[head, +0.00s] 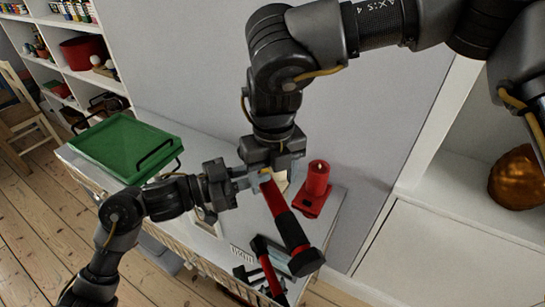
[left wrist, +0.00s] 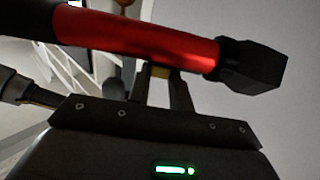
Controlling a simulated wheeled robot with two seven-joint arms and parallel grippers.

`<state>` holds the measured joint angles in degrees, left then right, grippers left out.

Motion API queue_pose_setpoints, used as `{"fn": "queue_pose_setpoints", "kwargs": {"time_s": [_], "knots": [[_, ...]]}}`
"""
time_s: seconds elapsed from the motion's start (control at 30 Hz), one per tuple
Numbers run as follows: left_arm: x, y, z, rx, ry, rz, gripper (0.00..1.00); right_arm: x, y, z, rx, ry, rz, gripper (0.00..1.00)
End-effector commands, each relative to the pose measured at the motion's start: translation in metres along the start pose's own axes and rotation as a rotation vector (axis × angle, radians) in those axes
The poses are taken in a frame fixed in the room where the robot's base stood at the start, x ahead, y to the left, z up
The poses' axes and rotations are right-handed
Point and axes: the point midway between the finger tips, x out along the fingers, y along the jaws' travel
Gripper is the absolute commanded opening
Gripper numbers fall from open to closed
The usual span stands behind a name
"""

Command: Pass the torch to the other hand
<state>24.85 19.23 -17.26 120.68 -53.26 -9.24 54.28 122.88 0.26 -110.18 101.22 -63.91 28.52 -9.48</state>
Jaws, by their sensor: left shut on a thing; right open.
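The torch (head: 278,205) is red with a black, wider end. In the head view it hangs tilted down to the right above the white table. My left gripper (head: 260,178) comes in from the left and is shut on the torch near its upper end. In the left wrist view the torch (left wrist: 180,48) lies across the fingertips (left wrist: 160,78), its black block-like end at the right. My right gripper (head: 279,174) is open and points down from above, right at the torch's upper end. The overlap hides whether its fingers touch the torch.
The white table (head: 225,242) holds a green tray (head: 125,143) at left, a red candle-like thing (head: 317,180) on a red base just right of the torch, and a red-handled hammer-like tool (head: 268,266) below. A wall stands close behind. White shelves (head: 469,160) stand at right.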

Motion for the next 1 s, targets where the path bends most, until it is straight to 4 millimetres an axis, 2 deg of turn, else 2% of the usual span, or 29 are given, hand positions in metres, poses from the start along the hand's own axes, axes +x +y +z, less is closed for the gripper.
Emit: {"fn": "queue_pose_setpoints", "kwargs": {"time_s": [0.1,0.3,0.67,1.0], "knots": [[0.0,0.0,-0.001,0.0,0.002,0.0,0.0,0.019,0.0,-0.001,0.0,0.002,0.0,0.62],[0.0,0.0,-0.001,0.0,0.002,0.0,0.0,0.037,0.0,0.0,-0.001,0.001,0.0,0.62],[0.0,0.0,-0.001,0.0,0.002,0.0,0.0,0.042,0.0,0.0,0.0,0.0,0.0,0.62],[0.0,0.0,-0.001,0.0,0.002,0.0,0.0,0.041,0.0,0.0,0.0,0.0,0.0,0.18]]}}
